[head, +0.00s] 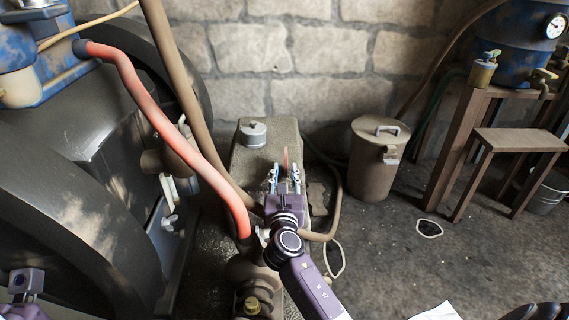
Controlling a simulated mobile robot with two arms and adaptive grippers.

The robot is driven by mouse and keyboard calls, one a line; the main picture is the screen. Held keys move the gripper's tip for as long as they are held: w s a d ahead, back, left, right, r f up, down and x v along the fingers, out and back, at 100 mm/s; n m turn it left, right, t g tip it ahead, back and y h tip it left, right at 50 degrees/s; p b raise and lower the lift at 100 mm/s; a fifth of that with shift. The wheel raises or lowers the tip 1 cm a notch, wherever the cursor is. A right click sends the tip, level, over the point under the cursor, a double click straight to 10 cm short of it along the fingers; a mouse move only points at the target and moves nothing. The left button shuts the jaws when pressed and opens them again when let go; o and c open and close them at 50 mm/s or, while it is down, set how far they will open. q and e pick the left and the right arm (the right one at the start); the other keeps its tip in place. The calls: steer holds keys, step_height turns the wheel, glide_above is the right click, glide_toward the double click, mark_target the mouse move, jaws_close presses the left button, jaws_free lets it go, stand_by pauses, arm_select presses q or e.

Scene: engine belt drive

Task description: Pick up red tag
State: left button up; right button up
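A small, thin red piece, which looks like the red tag (285,158), stands upright in front of the grey-brown block at the centre of the head view. My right gripper (285,176) reaches up to it from below. Its two fingers are apart, one on each side of the red piece as seen from here, and no contact shows. Part of the piece's lower end is hard to make out between the fingers. My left gripper (28,282) is at the bottom left corner, partly cut off, far from the tag; its fingers are not clear.
A thick red hose (165,125) and a brown pipe run close on the left of my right gripper. The block (255,160) has a round cap on top. A lidded can (378,160) and a wooden stand (460,150) are to the right. Open floor lies at lower right.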

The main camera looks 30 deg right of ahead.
mark_target(286, 167)
steer(key=x, duration=0.1)
steer(key=b+x, duration=0.1)
steer(key=x, duration=0.1)
steer(key=b+x, duration=0.1)
steer(key=shift+w+d+r, duration=0.15)
steer(key=shift+d+r, duration=0.05)
steer(key=shift+r, duration=0.05)
jaws_close()
